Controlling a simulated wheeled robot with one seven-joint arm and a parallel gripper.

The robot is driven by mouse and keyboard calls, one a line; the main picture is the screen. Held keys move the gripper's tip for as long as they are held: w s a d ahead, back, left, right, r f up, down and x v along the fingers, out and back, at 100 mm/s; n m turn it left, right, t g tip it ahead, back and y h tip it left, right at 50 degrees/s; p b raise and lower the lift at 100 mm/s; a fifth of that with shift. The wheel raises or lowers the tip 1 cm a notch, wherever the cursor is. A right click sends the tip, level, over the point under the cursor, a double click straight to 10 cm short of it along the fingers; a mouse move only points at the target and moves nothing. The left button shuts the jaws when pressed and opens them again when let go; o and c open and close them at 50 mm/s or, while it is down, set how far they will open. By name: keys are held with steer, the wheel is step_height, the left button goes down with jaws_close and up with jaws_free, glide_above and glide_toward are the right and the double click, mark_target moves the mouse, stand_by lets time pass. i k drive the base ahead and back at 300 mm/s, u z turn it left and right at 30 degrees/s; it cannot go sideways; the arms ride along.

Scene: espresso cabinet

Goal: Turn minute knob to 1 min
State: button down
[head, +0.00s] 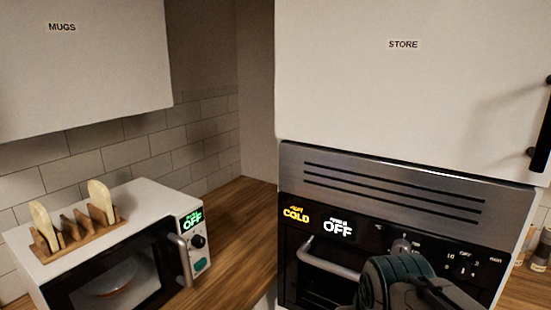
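The oven's black control panel has a dark knob (464,268) at its right, with small markings around it that seem to include "min". Another, greyer knob (402,246) sits left of it, just above my gripper. My gripper (395,283), dark teal and grey, is in front of the panel at the bottom, left of and below the right knob. It is seen from behind and its fingertips are hidden, so I cannot tell if it is open or touches anything. The oven displays (337,228) read "COLD" and "OFF".
A white microwave (120,215) with its own knob (198,241) and an "OFF" display stands at left, with a wooden rack (75,229) of bread slices on top. The oven handle (328,262) sticks out left of my gripper. Wall cabinets (400,90) hang above.

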mark_target(197, 241)
steer(key=u, duration=1.45)
steer(key=k, duration=1.3)
steer(key=z, duration=0.65)
steer(key=i, duration=1.7)
steer(key=u, duration=0.55)
